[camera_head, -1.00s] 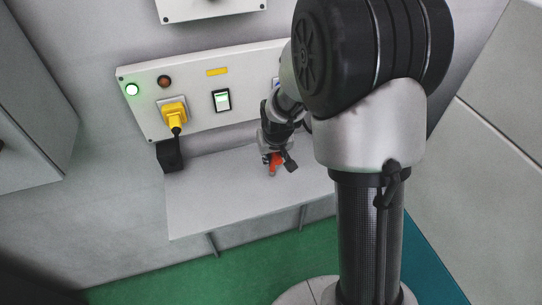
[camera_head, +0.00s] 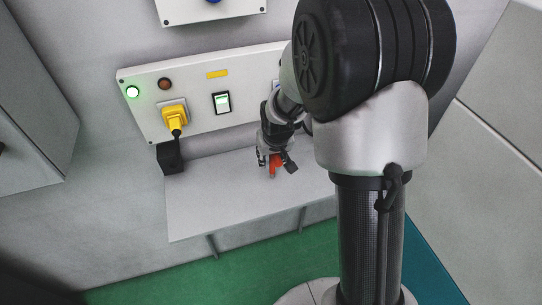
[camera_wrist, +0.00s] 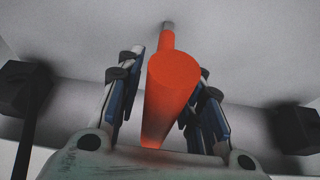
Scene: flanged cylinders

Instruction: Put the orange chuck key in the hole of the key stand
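The orange chuck key (camera_wrist: 165,95) is between the two fingers of my gripper (camera_wrist: 163,105) in the wrist view. It is a thick orange handle with a thinner orange shaft and a small grey tip at the far end. A pale gap shows between the key and the left finger; the right finger is close beside the key. In the head view the key (camera_head: 276,160) is partly hidden by my open gripper (camera_head: 275,163), low over the grey shelf. The grey tip points down toward the shelf. I cannot make out the key stand or its hole.
A black block (camera_head: 170,155) stands at the shelf's back left. The wrist view shows dark blocks at left (camera_wrist: 22,88) and right (camera_wrist: 297,128). The shelf's front left is clear.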

